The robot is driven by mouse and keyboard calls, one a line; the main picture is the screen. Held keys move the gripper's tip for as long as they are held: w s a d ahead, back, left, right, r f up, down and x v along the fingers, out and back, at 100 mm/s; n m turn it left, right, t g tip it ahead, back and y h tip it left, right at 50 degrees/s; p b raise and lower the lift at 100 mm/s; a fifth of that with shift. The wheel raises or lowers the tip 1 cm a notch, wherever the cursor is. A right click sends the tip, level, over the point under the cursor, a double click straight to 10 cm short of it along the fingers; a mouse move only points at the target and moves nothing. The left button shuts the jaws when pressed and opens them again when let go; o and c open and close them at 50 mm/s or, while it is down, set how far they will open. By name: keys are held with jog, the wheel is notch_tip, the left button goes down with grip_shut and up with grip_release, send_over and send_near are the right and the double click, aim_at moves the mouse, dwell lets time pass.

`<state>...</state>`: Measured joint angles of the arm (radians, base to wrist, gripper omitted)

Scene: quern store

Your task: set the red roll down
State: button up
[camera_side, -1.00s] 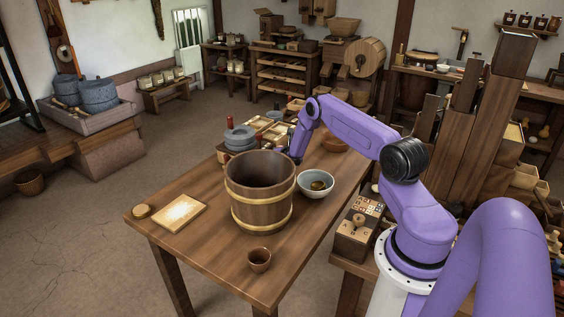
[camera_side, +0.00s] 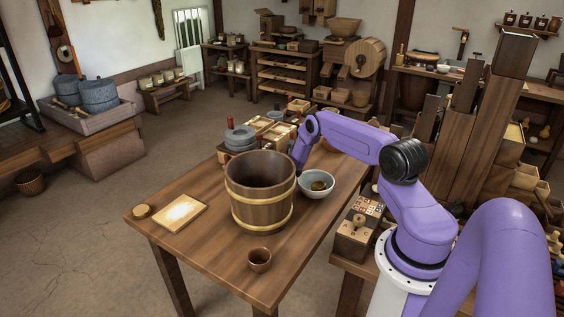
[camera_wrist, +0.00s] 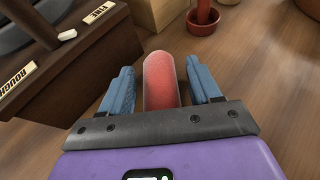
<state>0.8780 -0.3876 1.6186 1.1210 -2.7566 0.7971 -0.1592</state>
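In the wrist view the red roll (camera_wrist: 160,82) lies between the two blue fingers of my gripper (camera_wrist: 162,88). A narrow gap shows on each side of the roll, so my gripper looks open around it, with the fingers apart from it. Whether the roll's hidden underside rests on the wooden table (camera_wrist: 225,65) cannot be told. In the side view my gripper's end is low behind the big wooden bucket (camera_side: 260,190), beside the pale bowl (camera_side: 316,186). The roll cannot be made out there.
A dark wooden box with FINE and ROUGH labels (camera_wrist: 98,12) stands close on the left. A red pot (camera_wrist: 203,18) and a terracotta bowl (camera_wrist: 312,8) lie beyond. The table's front holds a small cup (camera_side: 259,260) and a board (camera_side: 180,213). Bare table shows right of my gripper.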

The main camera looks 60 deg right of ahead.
jog(key=shift+r, duration=0.1)
jog(key=shift+r, duration=0.1)
jog(key=shift+s+a+r, duration=0.2)
jog(key=shift+s+a, duration=0.25)
jog(key=v, duration=0.3)
jog(key=shift+s+a+r, duration=0.1)
jog(key=shift+s+a, duration=0.15)
notch_tip(320, 180, up, 5)
jog(key=shift+r, duration=1)
